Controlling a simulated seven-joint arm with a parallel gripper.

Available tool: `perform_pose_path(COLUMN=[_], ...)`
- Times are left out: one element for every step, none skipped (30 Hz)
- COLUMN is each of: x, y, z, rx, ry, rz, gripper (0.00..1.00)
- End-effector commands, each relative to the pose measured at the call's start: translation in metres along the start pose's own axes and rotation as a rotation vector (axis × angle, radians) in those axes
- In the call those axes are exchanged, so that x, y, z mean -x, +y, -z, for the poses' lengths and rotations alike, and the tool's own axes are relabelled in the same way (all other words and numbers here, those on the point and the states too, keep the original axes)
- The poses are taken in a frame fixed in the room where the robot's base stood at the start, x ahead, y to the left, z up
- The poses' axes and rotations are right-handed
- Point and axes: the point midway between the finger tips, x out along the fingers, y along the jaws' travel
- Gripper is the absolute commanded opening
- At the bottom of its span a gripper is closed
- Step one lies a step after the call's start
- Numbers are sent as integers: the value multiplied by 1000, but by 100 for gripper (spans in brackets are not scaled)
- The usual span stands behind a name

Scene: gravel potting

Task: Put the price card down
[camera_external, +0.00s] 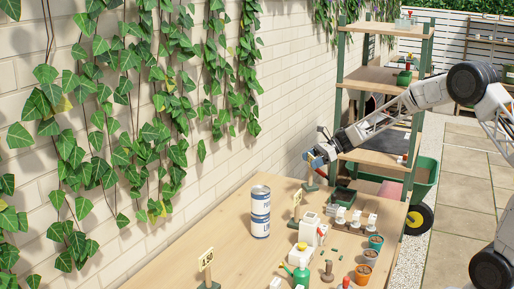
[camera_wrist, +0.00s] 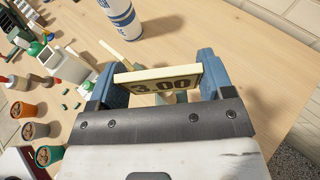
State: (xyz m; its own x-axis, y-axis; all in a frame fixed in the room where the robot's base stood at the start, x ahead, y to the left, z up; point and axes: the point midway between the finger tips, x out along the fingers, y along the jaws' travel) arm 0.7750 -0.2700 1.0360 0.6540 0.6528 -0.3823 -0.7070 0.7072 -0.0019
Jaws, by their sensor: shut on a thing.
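A cream price card (camera_wrist: 158,84) marked 3.00 is between the two blue fingers of my gripper (camera_wrist: 157,78) in the wrist view. My gripper (camera_external: 318,156) is shut on it. In the external view the gripper is at the far end of the wooden table (camera_external: 190,225). A post with a dark green foot (camera_external: 310,186) shows just below it. I cannot tell whether this foot touches the table.
Other price cards on stands are at the table's front (camera_external: 207,259) and middle (camera_external: 296,205). Stacked white and blue cans (camera_external: 260,212) stand near the wall. Bottles, small pots (camera_external: 375,242) and a green spray bottle (camera_external: 301,275) crowd the right side. The table's left part is clear.

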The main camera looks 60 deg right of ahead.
Motion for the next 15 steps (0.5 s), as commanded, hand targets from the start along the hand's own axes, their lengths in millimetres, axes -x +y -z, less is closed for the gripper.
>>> perform_pose_path(x=[-1,-2,-4,-5,-7,-9,-10,-12,-14,-16,-17,-19,-20,-21,-22], y=[0,0,0,0,0,0,0,0,0,0,0,0,0,0,0], z=[3,6,9,12,16,21,25,29,34,38,42,45,48,50,52], rx=[-1,-1,-1,-1,-2,-2,-2,-2,-2,-2,-2,-2,-1,-1,0], ry=[0,0,0,0,0,1,1,1,1,1,0,0,0,0,0], rz=[0,-1,-1,-1,-1,-1,-1,-1,-1,-1,-1,-1,0,0,0], gripper=[28,28,28,28,28,28,28,28,28,28,28,28,28,28,28])
